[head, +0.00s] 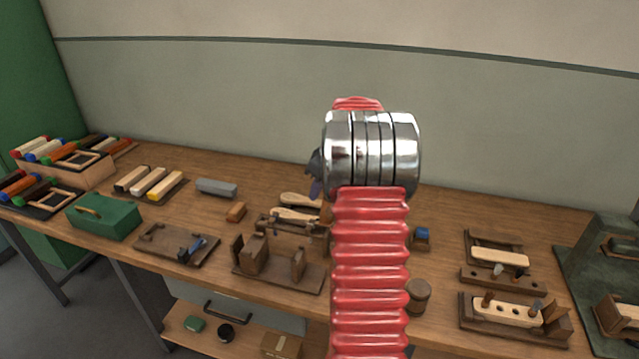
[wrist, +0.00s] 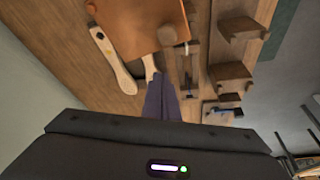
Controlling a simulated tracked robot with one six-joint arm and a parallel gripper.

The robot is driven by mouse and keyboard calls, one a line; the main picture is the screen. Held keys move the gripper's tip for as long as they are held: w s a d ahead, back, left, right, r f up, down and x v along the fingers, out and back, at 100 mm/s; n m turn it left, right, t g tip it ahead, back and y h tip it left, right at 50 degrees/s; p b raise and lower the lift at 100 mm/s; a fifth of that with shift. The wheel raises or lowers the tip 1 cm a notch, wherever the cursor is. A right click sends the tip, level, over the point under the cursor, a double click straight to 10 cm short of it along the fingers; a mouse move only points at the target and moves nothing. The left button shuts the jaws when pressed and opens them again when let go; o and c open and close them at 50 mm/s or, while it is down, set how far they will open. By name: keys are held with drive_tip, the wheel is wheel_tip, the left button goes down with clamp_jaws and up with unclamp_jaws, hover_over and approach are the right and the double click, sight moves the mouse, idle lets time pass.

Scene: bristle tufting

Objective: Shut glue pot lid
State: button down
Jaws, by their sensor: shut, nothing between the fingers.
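A small round brown pot (head: 418,297), which looks like the glue pot, stands on the bench just right of my red arm. Its left side is partly hidden by the arm, and I cannot tell how its lid sits. My gripper (head: 316,188) is mostly hidden behind the arm's silver joint in the head view; only a dark bluish tip shows, left of the pot. In the wrist view my gripper (wrist: 162,95) has its purple fingers together with nothing between them. The pot is not clearly seen there.
The wooden bench holds pale wooden brush bodies (head: 298,206), a brown fixture (head: 277,280), a green box (head: 103,217) and a blue-topped block (head: 422,235). Brush jigs (head: 514,312) stand at the right. Bare bench lies between the pot and the jigs.

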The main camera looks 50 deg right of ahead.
drive_tip(key=shift+s+d+f, duration=0.15)
drive_tip(key=shift+s+f, duration=0.45)
drive_tip(key=shift+s, duration=0.25)
drive_tip(key=shift+s+d+f, duration=0.1)
drive_tip(key=shift+s+f, duration=0.45)
drive_tip(key=shift+s, duration=0.3)
drive_tip(key=shift+a, duration=0.15)
